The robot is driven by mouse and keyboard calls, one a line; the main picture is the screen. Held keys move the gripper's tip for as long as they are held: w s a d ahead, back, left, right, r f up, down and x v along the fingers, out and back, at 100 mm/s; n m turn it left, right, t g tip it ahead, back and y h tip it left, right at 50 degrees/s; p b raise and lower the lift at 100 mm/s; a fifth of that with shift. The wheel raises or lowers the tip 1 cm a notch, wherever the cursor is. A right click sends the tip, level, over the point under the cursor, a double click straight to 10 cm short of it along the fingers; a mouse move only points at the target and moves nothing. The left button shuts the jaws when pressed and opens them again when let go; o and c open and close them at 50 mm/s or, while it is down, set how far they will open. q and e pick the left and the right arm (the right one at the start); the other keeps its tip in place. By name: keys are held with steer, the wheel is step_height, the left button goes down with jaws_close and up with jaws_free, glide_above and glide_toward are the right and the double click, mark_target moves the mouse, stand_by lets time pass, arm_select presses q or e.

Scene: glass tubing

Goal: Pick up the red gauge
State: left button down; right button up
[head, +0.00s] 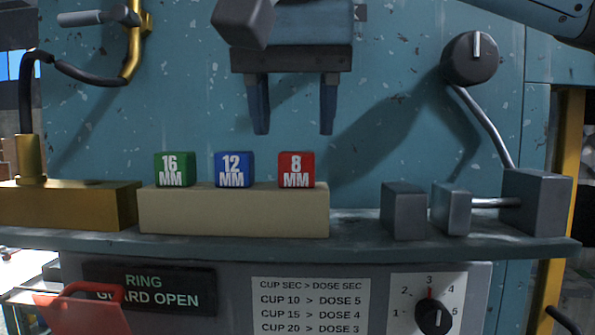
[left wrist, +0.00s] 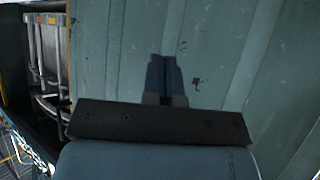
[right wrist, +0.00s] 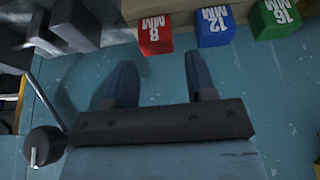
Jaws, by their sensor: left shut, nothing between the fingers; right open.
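The red gauge (head: 296,169), a small cube marked 8 MM, sits at the right end of a cream block on the shelf. It also shows at the top of the right wrist view (right wrist: 154,34). My right gripper (head: 293,130) is open and empty, pointing down above the row of cubes. In the head view its fingers stand above and to either side of the red gauge, apart from it. My left gripper (left wrist: 165,60) is shut and empty in the left wrist view, in front of a teal panel. It is not seen in the head view.
A blue 12 MM cube (head: 234,169) and a green 16 MM cube (head: 174,169) stand left of the red one on the cream block (head: 235,213). Grey blocks (head: 403,211) and a knob on a bent rod (head: 470,59) are at right. A brass block (head: 65,206) is at left.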

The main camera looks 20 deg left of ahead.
mark_target(297, 152)
steer(key=x, duration=0.2)
steer(key=p+x, duration=0.1)
steer(key=x, duration=0.2)
steer(key=shift+w+d+r, duration=0.1)
steer(key=shift+w, duration=0.1)
steer(key=shift+s, duration=0.2)
steer(key=c, duration=0.4)
steer(key=shift+w, duration=0.1)
steer(key=c, duration=0.3)
steer(key=shift+r, duration=0.1)
